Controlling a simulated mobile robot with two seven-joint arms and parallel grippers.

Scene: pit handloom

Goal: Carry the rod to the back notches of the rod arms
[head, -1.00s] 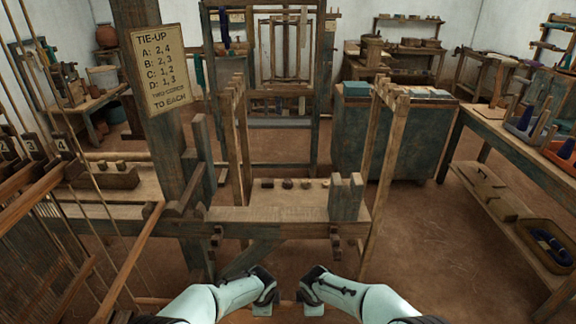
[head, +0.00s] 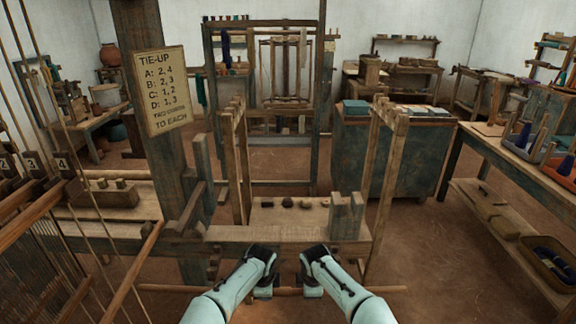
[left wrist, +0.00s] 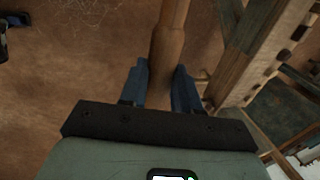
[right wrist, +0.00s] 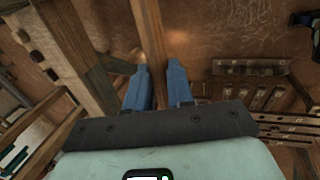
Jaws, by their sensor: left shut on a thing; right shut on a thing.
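The rod (head: 180,288) is a long thin wooden bar, lying level across the bottom of the head view, in front of the bench. My left gripper (head: 264,291) and right gripper (head: 312,291) are both shut on it, close together near its middle. The rod shows between the blue fingers in the left wrist view (left wrist: 168,45) and in the right wrist view (right wrist: 150,40). The two notched rod arms, left (head: 232,108) and right (head: 392,112), stand on posts beyond the bench, higher and farther off than the rod. Their back notches are too small to tell clearly.
The bench (head: 290,234) with a pale block (head: 346,216) lies between the rod and the rod arms. A thick post with a tie-up sign (head: 161,88) stands left. Loom cords and a frame fill the far left. A side table (head: 500,150) stands right.

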